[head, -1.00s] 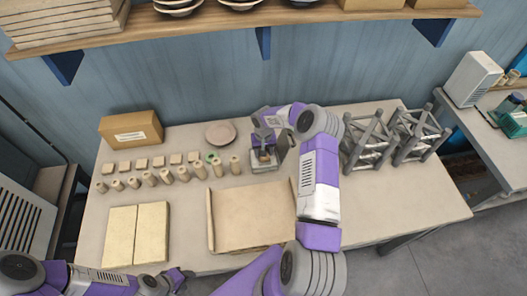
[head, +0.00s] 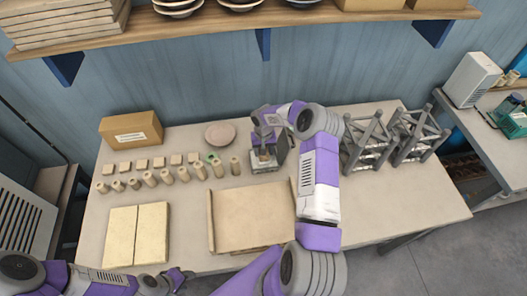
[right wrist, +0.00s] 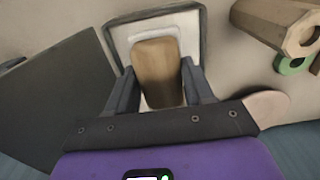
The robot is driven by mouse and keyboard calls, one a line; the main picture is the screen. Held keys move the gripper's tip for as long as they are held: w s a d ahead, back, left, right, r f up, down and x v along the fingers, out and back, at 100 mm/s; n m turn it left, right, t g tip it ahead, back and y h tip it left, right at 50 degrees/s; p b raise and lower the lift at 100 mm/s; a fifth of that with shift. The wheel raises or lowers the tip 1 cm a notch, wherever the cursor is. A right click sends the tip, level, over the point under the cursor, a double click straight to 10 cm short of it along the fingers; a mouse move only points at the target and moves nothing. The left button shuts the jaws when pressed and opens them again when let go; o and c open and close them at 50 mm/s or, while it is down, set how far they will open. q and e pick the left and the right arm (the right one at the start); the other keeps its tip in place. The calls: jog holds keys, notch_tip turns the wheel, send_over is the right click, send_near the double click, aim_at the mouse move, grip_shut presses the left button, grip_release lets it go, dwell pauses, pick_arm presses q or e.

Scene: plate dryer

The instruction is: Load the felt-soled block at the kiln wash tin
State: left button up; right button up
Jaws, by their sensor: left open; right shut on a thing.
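The kiln wash tin (head: 264,168) is a dark, square, open container near the back middle of the table. In the right wrist view the tin (right wrist: 203,20) has a pale inside. My right gripper (head: 264,149) is above it, pointing down. In the right wrist view my right gripper (right wrist: 158,92) is shut on a tan-brown block (right wrist: 157,65), one finger on each side. The block's far end is over or in the tin, against a whitish patch; whether they touch I cannot tell. The felt sole is hidden. My left gripper (head: 180,279) is open and empty at the table's front left edge.
Several tan cylinders (head: 149,178) and small square blocks stand in rows at left, with a green ring (head: 211,157) among them. A tan board (head: 250,217), two cream slabs (head: 137,234), a plate (head: 220,134), a cardboard box (head: 131,130) and grey racks (head: 366,147) occupy the table.

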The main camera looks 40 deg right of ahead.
jog(key=shift+r+p, duration=1.1)
jog(key=shift+r, duration=1.75)
